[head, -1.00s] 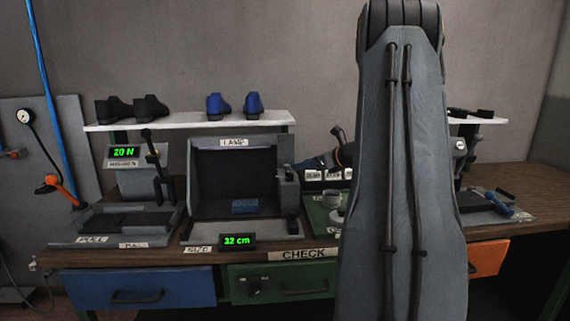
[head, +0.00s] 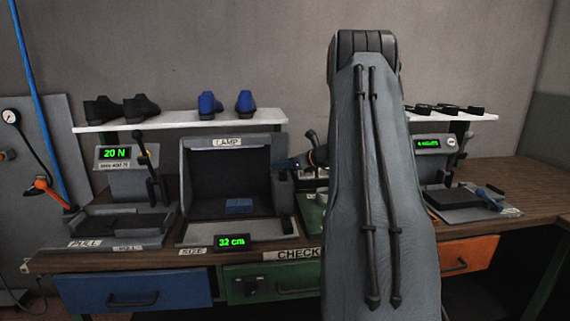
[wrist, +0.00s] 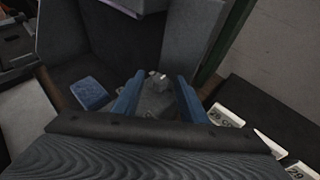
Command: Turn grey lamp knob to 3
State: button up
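The lamp booth (head: 228,143), a dark grey box labelled LAMP, stands left of centre on the bench in the head view. A grey block stands at its right edge. In the wrist view a small grey knob-like piece (wrist: 158,80) shows on that block, between and beyond my blue fingertips. My gripper (wrist: 158,98) is open, with one finger to either side of this piece and no visible grip on it. In the head view my gripper (head: 289,164) is beside the block's right side. The knob's marks and setting cannot be read.
A blue block (head: 238,206) lies inside the booth and also shows in the wrist view (wrist: 90,92). A 32 cm display (head: 232,242) stands in front. White number tags (wrist: 226,115) lie right of my gripper. My arm hides the bench's centre right.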

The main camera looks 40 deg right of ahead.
grip_shut()
jog(key=shift+w+a+m+h+b, duration=0.1)
jog(key=shift+m+h+b, duration=0.45)
jog(key=shift+b, duration=0.55)
jog(key=m+h+b, duration=0.1)
jog(key=h+b, duration=0.1)
jog(key=b, duration=0.2)
jog(key=m+h+b, duration=0.1)
jog(key=m+b, duration=0.1)
jog(key=b, duration=0.3)
jog(key=shift+w+a+r+h, duration=0.1)
jog(key=shift+a+h, duration=0.2)
jog(key=shift+h, duration=0.05)
jog(key=m+h+b, duration=0.1)
jog(key=b, duration=0.4)
jog(key=shift+a+g+h, duration=0.15)
jog(key=shift+g+h, duration=0.15)
jog(key=shift+g, duration=0.1)
jog(key=m+h+b, duration=0.1)
jog(key=b, duration=0.3)
jog(key=m+g+h+b, duration=0.1)
jog(key=b, duration=0.4)
jog(key=shift+w+a+m, duration=0.15)
jog(key=shift+a+m, duration=0.05)
jog(key=shift+m, duration=0.05)
jog(key=m+g+h+b, duration=0.1)
jog(key=b, duration=0.4)
jog(key=shift+a+m+h, duration=0.1)
jog(key=shift+m+h, duration=0.2)
jog(key=shift+h, duration=0.1)
